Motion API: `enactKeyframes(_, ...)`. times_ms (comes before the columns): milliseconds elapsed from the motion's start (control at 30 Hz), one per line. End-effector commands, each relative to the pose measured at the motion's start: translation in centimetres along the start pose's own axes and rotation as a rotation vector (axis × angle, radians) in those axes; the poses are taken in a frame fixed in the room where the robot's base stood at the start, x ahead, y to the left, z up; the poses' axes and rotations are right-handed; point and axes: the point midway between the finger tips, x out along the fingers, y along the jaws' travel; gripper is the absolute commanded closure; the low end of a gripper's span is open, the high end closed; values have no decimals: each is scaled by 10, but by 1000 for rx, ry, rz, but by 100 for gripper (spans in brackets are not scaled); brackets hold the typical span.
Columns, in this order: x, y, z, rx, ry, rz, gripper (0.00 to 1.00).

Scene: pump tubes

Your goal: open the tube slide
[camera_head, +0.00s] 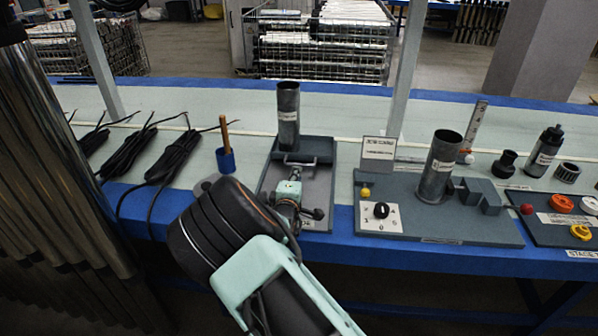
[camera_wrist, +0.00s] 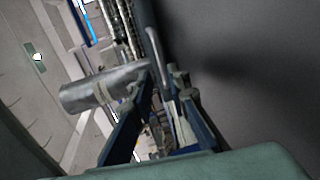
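The tube slide is a grey panel on a dark base plate (camera_head: 323,150), with a metal bar handle (camera_head: 299,161) across its far part. In the wrist view the handle (camera_wrist: 155,50) rises at the fingertips of my gripper (camera_wrist: 162,86). The fingers look apart, and I cannot tell whether they touch the bar. The tube (camera_wrist: 88,92) lies left of the fingers there.
To the right, another station (camera_head: 460,225) carries a wide tube (camera_head: 438,165), a black knob and a sign. A blue cup (camera_head: 226,160) and black cables (camera_head: 172,155) lie to the left. The blue table edge runs in front.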

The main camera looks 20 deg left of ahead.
Motion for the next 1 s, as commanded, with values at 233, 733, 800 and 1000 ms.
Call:
enactKeyframes(233, 43, -2, 1, 0, -1, 1, 84)
enactKeyframes(733, 66, 0, 0, 0, 0, -1, 84)
enactKeyframes(800, 66, 0, 0, 0, 0, -1, 84)
enactKeyframes(1000, 66, 0, 0, 0, 0, -1, 100)
